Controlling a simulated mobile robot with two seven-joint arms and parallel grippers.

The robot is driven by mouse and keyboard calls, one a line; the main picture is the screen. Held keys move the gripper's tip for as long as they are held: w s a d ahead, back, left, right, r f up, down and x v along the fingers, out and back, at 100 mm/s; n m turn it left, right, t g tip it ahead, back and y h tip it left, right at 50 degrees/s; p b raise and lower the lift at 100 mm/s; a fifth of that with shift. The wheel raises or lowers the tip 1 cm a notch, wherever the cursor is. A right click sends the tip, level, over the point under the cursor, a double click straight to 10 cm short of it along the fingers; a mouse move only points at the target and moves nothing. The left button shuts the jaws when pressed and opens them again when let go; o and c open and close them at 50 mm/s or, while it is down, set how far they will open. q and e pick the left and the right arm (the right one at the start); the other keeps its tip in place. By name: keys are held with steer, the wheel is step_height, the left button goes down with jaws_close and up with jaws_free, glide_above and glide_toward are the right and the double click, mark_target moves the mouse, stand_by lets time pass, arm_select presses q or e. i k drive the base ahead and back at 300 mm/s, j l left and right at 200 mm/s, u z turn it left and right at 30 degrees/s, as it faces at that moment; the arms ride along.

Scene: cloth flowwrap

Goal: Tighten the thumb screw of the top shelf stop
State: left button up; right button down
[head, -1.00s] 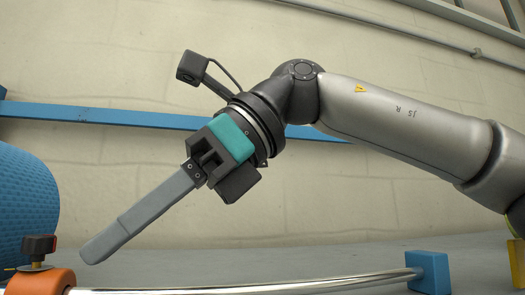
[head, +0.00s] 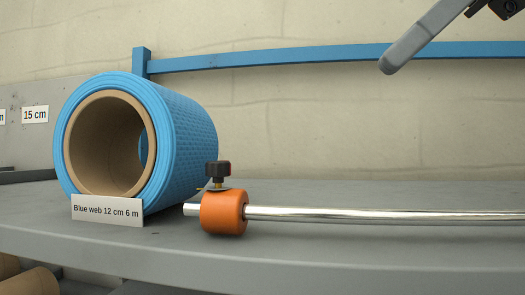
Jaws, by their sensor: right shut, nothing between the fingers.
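The shelf stop is an orange collar (head: 224,212) around a shiny metal rod (head: 380,215), near the rod's left end. A little brass-coloured thread shows under the knob. My right gripper (head: 388,66) shows only in part at the top right corner of the head view. Its grey fingers are together and empty, well above and to the right of the screw. My left gripper is out of view.
A blue roll (head: 190,120) on a cardboard core lies on the grey shelf (head: 330,262) just left of the collar, with a label card (head: 107,208) in front. A blue rail (head: 300,60) runs along behind. The space above the rod is clear.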

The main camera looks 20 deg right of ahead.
mark_target(220, 170)
steer(key=k, duration=2)
